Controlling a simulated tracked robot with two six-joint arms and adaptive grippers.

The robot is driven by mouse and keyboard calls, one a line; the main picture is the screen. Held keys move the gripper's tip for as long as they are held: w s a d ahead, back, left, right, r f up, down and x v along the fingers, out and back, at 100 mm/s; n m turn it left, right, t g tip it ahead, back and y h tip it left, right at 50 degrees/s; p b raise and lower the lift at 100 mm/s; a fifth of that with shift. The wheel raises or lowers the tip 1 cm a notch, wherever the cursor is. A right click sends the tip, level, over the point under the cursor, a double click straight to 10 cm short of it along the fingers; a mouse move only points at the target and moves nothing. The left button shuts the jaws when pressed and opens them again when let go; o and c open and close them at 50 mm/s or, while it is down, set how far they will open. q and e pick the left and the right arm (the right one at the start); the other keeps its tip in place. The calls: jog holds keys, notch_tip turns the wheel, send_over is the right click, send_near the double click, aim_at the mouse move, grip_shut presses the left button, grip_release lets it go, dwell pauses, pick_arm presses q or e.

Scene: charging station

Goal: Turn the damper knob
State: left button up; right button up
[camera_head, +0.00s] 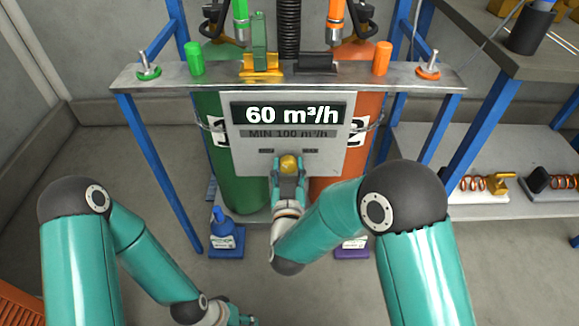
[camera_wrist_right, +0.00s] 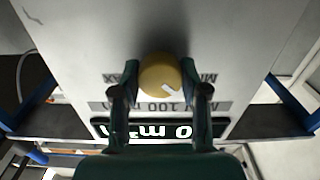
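The damper knob (camera_head: 289,163) is a round yellow knob on the lower part of the grey panel (camera_head: 244,160). In the right wrist view the knob (camera_wrist_right: 160,74) shows a white mark pointing to the lower right of the picture. My right gripper (camera_head: 289,172) has one finger on each side of the knob, and the fingertips appear to touch its sides. The right wrist view shows both fingers (camera_wrist_right: 160,78) around it. The display (camera_head: 290,113) above reads 60 m³/h, with MIN 100 m³/h below. My left gripper (camera_head: 240,320) is low at the bottom edge, partly cut off.
A green cylinder (camera_head: 240,190) and an orange cylinder (camera_head: 366,140) stand behind the panel. A metal shelf (camera_head: 190,77) on blue legs runs above it. A workbench (camera_head: 490,50) is at right.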

jog(key=c, duration=0.5)
jog(key=shift+d, duration=0.1)
jog(key=shift+f+m+b, duration=0.15)
jog(key=shift+m+b, duration=0.45)
jog(key=shift+b, duration=0.35)
jog(key=m+b, duration=0.6)
jog(key=b, duration=0.1)
jog(key=shift+m+b, duration=0.45)
jog(key=shift+m, duration=1.85)
jog(key=shift+d, duration=0.1)
